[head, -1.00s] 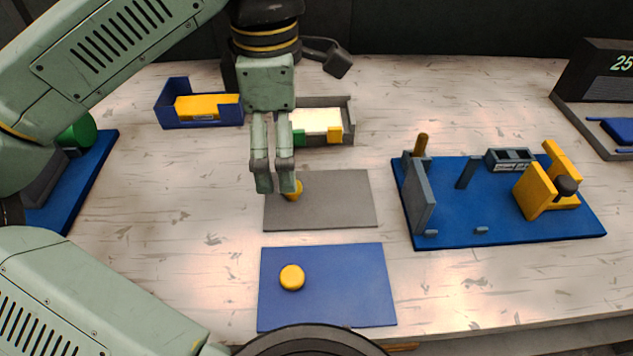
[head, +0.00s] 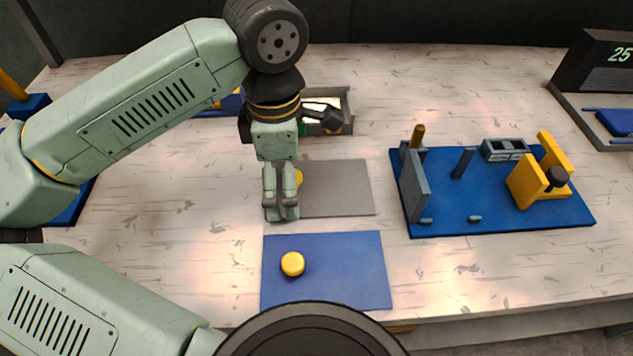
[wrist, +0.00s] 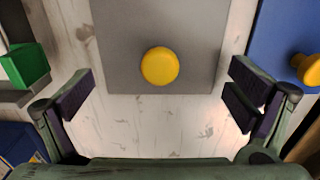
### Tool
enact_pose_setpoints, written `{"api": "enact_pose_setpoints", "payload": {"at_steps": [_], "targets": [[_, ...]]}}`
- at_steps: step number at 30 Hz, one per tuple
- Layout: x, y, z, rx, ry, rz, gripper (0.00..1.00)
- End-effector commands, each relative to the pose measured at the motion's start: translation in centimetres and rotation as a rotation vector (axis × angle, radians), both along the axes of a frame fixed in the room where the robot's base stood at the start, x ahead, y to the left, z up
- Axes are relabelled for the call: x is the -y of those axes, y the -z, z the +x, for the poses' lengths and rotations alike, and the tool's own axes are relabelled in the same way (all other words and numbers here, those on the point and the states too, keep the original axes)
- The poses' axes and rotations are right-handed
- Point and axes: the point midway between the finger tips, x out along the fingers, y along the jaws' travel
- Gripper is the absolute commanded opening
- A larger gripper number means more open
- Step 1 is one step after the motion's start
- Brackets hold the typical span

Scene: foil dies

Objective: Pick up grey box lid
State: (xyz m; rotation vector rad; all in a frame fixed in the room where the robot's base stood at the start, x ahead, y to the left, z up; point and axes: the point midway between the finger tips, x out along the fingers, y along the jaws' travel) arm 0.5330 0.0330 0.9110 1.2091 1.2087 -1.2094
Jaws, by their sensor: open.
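The grey box lid (head: 340,188) lies flat on the table and carries a round yellow knob. In the head view my gripper (head: 281,214) stands in front of the lid's left side and partly hides the knob. In the wrist view the grey lid (wrist: 200,50) fills the top middle, and its yellow knob (wrist: 160,66) sits just ahead of the gap between my fingers. My gripper (wrist: 158,97) is open and empty, with its dark pads apart on either side. How high the fingertips are above the table is hard to tell.
A blue lid (head: 345,280) with a yellow knob lies in front of the grey one. A grey box (head: 347,103) with a green piece stands behind, partly hidden by my gripper. A blue fixture board (head: 470,215) stands to the right. Bare table separates them.

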Motion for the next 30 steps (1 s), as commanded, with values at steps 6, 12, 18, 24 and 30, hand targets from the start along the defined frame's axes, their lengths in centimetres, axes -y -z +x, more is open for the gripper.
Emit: {"api": "enact_pose_setpoints", "payload": {"at_steps": [6,12,18,24,30], "targets": [[0.0,-0.03,0.0,0.0,0.0,0.0,0.82],[0.0,-0.04,0.0,0.0,0.0,0.0,0.69],[0.0,-0.04,0.0,0.0,0.0,0.0,0.55],[0.0,-0.02,0.0,0.0,0.0,0.0,0.42],[0.0,0.03,0.01,0.0,0.0,0.0,0.29]]}}
